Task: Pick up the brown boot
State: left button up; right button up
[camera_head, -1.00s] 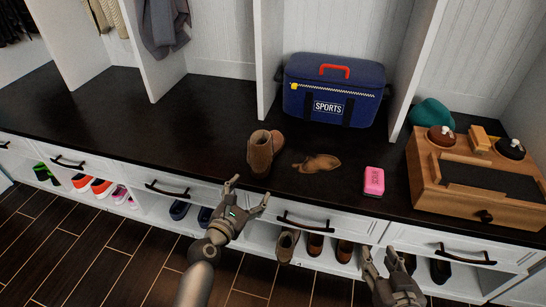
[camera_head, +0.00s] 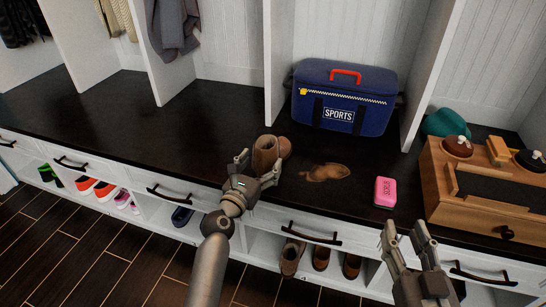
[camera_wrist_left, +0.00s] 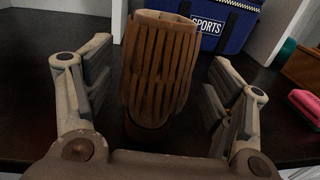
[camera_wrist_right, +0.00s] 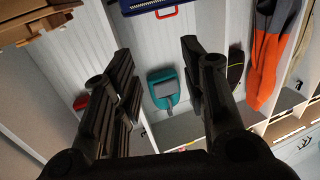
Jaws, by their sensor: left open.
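The brown boot (camera_head: 265,152) stands upright on the dark bench top. In the left wrist view the boot (camera_wrist_left: 160,70) shows its ribbed side, between the two fingers, with a visible gap to each. My left gripper (camera_head: 262,170) is open at the near side of the boot and hides its lower part in the head view. My right gripper (camera_head: 405,232) is open and empty in front of the bench. Its fingers (camera_wrist_right: 160,75) are apart in the right wrist view with nothing held.
A brown mud smear (camera_head: 325,173) and a pink scrub block (camera_head: 385,191) lie right of the boot. A blue sports bag (camera_head: 345,97) stands behind. A wooden shoe-care box (camera_head: 465,205) is at the right. The bench's left side (camera_head: 120,120) is clear.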

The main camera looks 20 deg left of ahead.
pick_arm(q)
jog(key=w+b, duration=0.1)
jog(key=w, duration=0.2)
jog(key=shift+w+d, duration=0.1)
jog(key=shift+w, duration=0.45)
pick_arm(e)
notch_tip(320, 180, up, 6)
jog(key=t+y, duration=0.1)
jog(key=t, duration=0.2)
jog(key=shift+s+a+r+t, duration=0.15)
jog(key=shift+s+a+t, duration=0.2)
jog(key=shift+t, duration=0.05)
pick_arm(q)
jog(key=shift+r, duration=0.1)
jog(key=c, duration=1.6)
